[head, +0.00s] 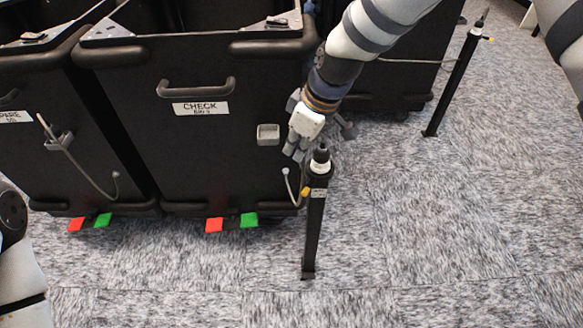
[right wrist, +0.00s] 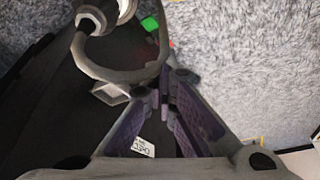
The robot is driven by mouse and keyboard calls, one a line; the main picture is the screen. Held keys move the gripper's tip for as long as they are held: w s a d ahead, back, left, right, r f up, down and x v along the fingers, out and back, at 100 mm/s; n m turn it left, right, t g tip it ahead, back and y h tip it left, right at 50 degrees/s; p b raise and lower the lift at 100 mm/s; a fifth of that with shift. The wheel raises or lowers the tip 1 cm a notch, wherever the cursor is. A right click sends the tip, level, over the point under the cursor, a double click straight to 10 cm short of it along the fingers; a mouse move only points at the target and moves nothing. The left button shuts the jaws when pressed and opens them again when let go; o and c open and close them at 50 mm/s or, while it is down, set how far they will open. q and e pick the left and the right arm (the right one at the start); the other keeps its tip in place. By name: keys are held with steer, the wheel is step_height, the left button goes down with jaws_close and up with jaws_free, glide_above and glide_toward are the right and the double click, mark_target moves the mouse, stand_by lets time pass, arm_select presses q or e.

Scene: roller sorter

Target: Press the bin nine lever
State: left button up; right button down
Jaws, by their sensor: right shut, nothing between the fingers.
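The black bin labelled "CHECK BIN 9" (head: 201,108) stands left of centre in the head view. A red pedal (head: 214,225) and a green pedal (head: 249,220) stick out under its front edge. The green pedal also shows in the right wrist view (right wrist: 149,24). Which part is the lever, I cannot tell. My right gripper (head: 293,155) is shut and empty, pointing down by the bin's front right corner, above the pedals. Its closed fingers also show in the right wrist view (right wrist: 167,85). My left gripper is out of view.
A black post (head: 314,235) with a knobbed top stands just right of my right gripper, close to it. A small grey box (head: 268,134) is on the bin front. Another bin (head: 35,150) is at left. Another post (head: 455,85) stands back right.

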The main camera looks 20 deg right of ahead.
mark_target(309, 186)
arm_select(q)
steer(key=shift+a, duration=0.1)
arm_select(e)
steer(key=shift+r, duration=0.15)
steer(key=shift+a, duration=0.1)
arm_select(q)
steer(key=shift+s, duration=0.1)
arm_select(e)
step_height(309, 186, down, 9)
steer(key=shift+s+d, duration=0.35)
